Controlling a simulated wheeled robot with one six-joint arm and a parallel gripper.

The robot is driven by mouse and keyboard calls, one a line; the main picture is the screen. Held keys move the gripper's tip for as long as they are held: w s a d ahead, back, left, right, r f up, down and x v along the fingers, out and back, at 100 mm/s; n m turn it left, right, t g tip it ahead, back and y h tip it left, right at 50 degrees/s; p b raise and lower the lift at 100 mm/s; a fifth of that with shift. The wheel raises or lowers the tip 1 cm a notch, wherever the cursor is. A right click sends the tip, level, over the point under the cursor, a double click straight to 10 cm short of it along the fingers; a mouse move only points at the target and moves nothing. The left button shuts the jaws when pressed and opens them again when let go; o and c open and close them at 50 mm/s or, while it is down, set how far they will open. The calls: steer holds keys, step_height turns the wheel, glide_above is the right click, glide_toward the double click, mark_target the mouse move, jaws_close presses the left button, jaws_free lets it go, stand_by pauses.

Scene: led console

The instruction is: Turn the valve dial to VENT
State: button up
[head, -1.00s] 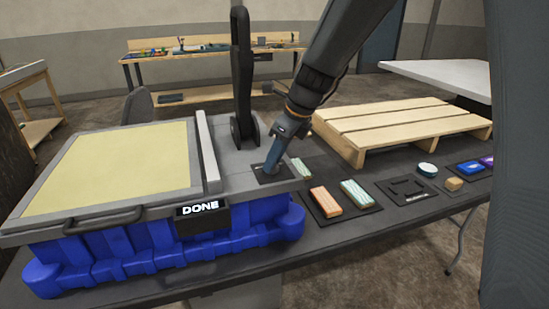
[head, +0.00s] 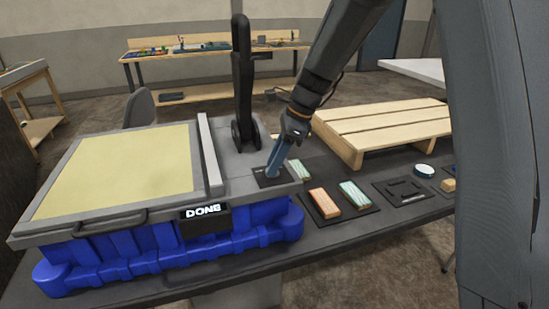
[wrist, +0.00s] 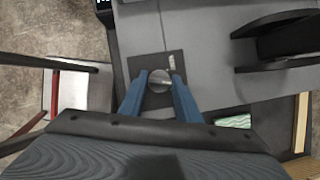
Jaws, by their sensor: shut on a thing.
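The valve dial (wrist: 159,88) is a small round grey knob with a pale pointer line. It sits on a dark square plate (wrist: 172,64) with a small pale label on it. In the head view the plate (head: 264,180) lies on the grey console top at its right end, and my gripper hides the knob. My gripper (wrist: 159,93) is over the dial with its blue fingers shut on either side of it; it also shows in the head view (head: 271,171). The label's words are too small to read.
A tall black lever (head: 242,85) stands just behind the dial. A display reading DONE (head: 205,211) is on the console front. An orange block (head: 324,203) and green-striped blocks (head: 354,194) lie to the right, with a wooden pallet (head: 385,128) behind.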

steer(key=n, duration=0.2)
steer(key=n+g+p, duration=0.1)
steer(key=n, duration=0.1)
steer(key=n+g+p, duration=0.1)
steer(key=n, duration=0.1)
steer(key=shift+w+a+n+h, duration=0.1)
steer(key=shift+w+n+h, duration=0.15)
steer(key=shift+n+h, duration=0.05)
steer(key=n+g+h, duration=0.1)
steer(key=n, duration=0.4)
steer(key=shift+w+a+n+g+h+p, duration=0.1)
steer(key=shift+w+n+g+h+p, duration=0.05)
steer(key=shift+n+g+h+p, duration=0.2)
steer(key=o, duration=1)
steer(key=shift+o, duration=0.2)
steer(key=b+v, duration=0.2)
steer(key=v, duration=0.5)
steer(key=shift+w+r, duration=0.2)
steer(key=shift+r, duration=0.15)
